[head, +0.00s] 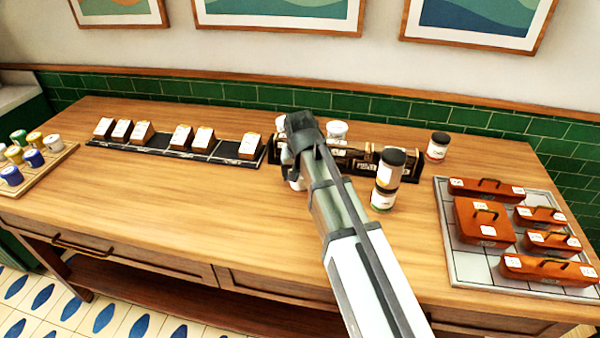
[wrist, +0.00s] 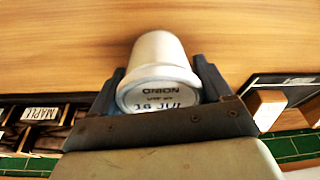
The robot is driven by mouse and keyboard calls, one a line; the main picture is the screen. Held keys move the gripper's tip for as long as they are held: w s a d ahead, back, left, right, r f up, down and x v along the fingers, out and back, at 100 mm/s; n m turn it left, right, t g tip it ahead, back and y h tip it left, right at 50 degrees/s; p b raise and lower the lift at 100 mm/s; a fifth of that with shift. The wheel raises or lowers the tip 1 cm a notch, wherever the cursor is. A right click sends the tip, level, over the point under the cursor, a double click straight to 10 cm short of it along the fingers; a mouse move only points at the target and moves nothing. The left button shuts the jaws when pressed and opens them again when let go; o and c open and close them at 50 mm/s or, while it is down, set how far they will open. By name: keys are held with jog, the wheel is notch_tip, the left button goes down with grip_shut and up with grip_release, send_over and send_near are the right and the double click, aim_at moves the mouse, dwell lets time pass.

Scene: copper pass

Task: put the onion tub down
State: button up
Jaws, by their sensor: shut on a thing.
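The onion tub (wrist: 158,62) is a white, tapered tub with "ONION" on its lid, which faces my wrist camera. My gripper (wrist: 156,80) is shut on it, one dark finger on each side. In the head view my gripper (head: 298,150) is over the middle of the wooden counter, and a sliver of a white tub (head: 297,183) shows beside it. My arm hides most of that tub. I cannot tell whether its base touches the counter.
A dark rack (head: 345,163) stands just behind my gripper. Two stacked jars (head: 388,175) stand to its right, with a dark-lidded jar (head: 438,146) farther back. A dark strip of carded blocks (head: 178,152) lies left; a tray (head: 452,262) of orange boxes lies right. The front-left counter is clear.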

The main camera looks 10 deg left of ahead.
jog(key=o, duration=1.2)
jog(key=v, duration=1.2)
jog(key=shift+r, duration=0.15)
